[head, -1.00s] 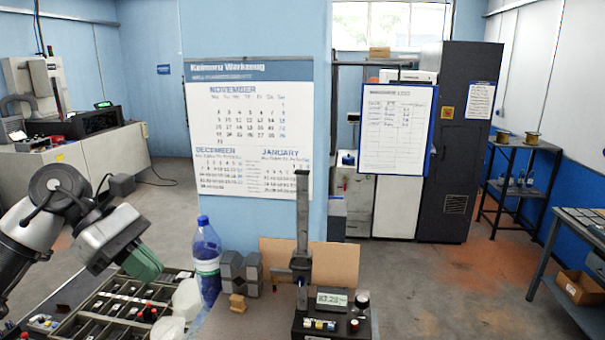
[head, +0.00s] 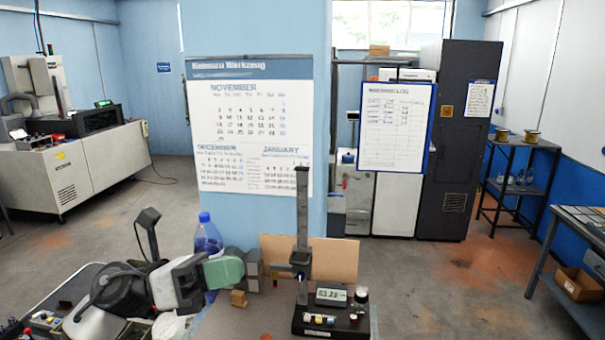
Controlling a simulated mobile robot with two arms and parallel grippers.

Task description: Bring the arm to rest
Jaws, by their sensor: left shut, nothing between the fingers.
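My left gripper (head: 228,271) shows at the lower left of the head view, with green fingers pointing right. Its fingers are shut with nothing seen between them. It is in front of the water bottle (head: 207,238) and covers the bottle's lower part. The fingertips overlap the grey blocks (head: 253,266) in the picture; I cannot tell whether they touch. My left arm hides most of the sorting tray (head: 62,290). My right gripper is out of view.
A height gauge (head: 302,225) with a digital display (head: 331,295) stands on the bench right of the gripper. A small wooden block (head: 238,298) sits just below the fingers. A brown board (head: 335,258) leans behind the gauge. A wall calendar (head: 250,130) hangs behind.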

